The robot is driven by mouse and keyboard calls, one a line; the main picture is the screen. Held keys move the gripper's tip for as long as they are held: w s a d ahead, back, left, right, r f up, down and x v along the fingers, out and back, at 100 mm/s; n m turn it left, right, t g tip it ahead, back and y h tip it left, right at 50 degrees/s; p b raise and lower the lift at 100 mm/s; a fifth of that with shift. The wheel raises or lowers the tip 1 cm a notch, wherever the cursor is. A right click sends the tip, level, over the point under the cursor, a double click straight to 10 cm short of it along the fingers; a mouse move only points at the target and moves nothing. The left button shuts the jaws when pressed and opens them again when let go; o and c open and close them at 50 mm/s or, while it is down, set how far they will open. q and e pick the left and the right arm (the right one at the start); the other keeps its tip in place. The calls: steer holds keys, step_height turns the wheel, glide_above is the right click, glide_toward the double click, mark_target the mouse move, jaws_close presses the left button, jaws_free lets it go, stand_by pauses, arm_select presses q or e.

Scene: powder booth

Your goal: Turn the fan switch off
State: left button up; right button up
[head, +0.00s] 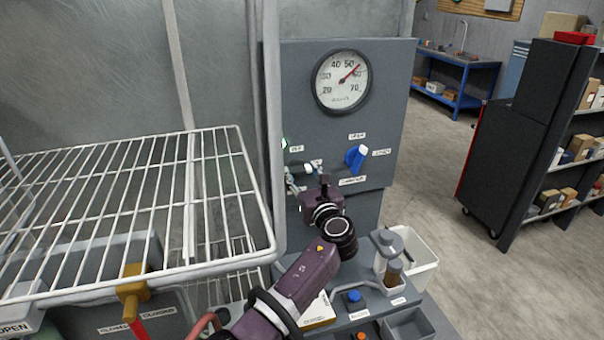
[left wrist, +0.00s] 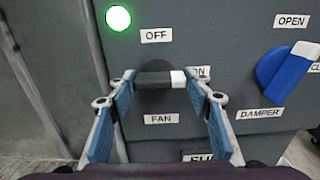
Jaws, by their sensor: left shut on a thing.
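The fan switch (left wrist: 158,79) is a dark lever knob with a white tip on the grey control panel (head: 395,90). It lies level, with the white tip pointing right towards the ON label (left wrist: 199,72), which is partly hidden. The OFF label (left wrist: 156,35) is above it and the FAN label (left wrist: 161,118) below. My left gripper (left wrist: 160,84) is shut on the switch, one finger at each end of it. In the head view this gripper (head: 299,178) reaches the panel's lower left and hides part of the switch. My right gripper is not in view.
A lit green lamp (left wrist: 118,18) sits upper left of the switch. The blue damper handle (head: 355,157) is to the right, tilted between labels. A round gauge (head: 341,82) is above. A wire rack (head: 240,190) stands at left, and a white bin (head: 425,250) at lower right.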

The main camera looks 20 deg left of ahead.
arm_select(q)
steer(key=shift+c, duration=0.2)
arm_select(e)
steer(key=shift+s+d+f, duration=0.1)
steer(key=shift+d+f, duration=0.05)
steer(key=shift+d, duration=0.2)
